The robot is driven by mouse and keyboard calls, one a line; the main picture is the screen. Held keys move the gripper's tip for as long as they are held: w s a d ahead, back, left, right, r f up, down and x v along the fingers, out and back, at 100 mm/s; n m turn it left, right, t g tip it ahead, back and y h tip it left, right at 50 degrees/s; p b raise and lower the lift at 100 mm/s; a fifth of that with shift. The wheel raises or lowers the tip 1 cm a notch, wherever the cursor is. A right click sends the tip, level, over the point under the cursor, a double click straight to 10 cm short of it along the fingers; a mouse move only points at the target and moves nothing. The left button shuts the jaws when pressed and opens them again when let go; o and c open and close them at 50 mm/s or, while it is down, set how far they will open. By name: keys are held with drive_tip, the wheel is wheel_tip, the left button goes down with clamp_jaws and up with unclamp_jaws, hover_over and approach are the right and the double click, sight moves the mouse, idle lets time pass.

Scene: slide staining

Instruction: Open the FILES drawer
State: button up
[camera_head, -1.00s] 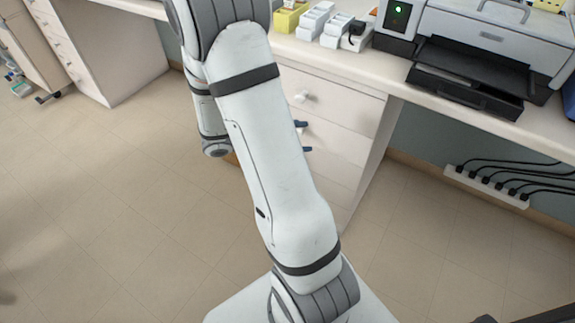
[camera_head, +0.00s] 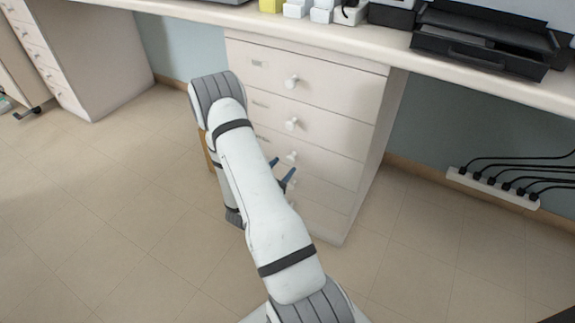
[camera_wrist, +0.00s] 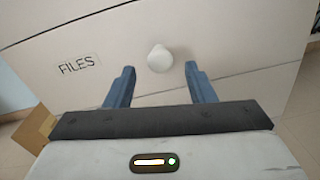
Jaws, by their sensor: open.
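The FILES drawer (camera_wrist: 110,75) fills much of the wrist view, its front white and flush. Its FILES label (camera_wrist: 79,65) is left of a round white knob (camera_wrist: 160,59). In the head view the drawer unit (camera_head: 335,85) stands under the counter with several drawers, each with a white knob. My gripper (camera_wrist: 158,72) is open, with blue fingers to the left and right of the knob and slightly below it in the picture. In the head view my gripper (camera_head: 282,168) is near a lower knob (camera_head: 291,157). Contact with the knob cannot be told.
The counter (camera_head: 400,48) overhangs the drawers and holds a black printer tray (camera_head: 480,45). A power strip (camera_head: 490,188) with several cables is at the right. A cardboard box (camera_wrist: 36,128) is left of the drawers. Open floor (camera_head: 110,210) lies to the left.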

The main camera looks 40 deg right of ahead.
sight(289, 161)
drive_tip(key=shift+b+x, duration=0.35)
drive_tip(key=shift+x, duration=1.45)
clamp_jaws()
